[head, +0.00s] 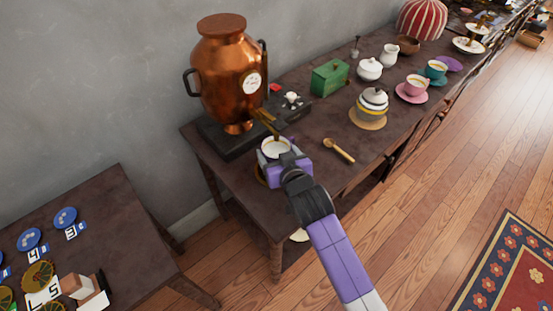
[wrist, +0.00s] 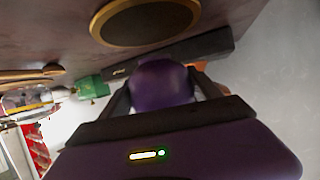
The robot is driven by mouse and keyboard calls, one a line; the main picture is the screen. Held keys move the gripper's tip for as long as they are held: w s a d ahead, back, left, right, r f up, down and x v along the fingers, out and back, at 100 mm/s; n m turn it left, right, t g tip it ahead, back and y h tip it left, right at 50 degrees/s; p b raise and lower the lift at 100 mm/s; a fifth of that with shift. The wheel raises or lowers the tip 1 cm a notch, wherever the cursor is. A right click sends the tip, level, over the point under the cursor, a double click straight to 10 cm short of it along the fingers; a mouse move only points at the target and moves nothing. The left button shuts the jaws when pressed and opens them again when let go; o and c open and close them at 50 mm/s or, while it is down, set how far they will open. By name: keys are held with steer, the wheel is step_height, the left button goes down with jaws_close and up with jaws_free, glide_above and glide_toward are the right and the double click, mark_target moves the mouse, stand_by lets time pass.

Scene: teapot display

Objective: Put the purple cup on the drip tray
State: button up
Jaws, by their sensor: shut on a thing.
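My gripper (head: 278,155) is shut on the purple cup (wrist: 162,84), with one dark finger on each side of it in the wrist view. In the head view the cup's pale inside (head: 276,146) shows, opening upward, just below the brass tap (head: 266,122) of the copper urn (head: 228,75). The urn stands on a long black base (head: 218,143), which also shows behind the cup in the wrist view (wrist: 215,43). I cannot make out a separate drip tray, or whether the cup touches the base.
A gold-rimmed dark round mat (wrist: 145,22) lies on the table near my gripper. A lower side table (head: 130,225) stands at left.

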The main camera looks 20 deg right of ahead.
steer(key=shift+f, duration=1.65)
steer(key=shift+f, duration=0.1)
steer(key=shift+f, duration=0.15)
steer(key=o, duration=1.5)
steer(key=shift+c, duration=0.2)
steer(key=shift+r, duration=0.35)
steer(key=v, duration=1.2)
steer(key=shift+s+f, duration=0.1)
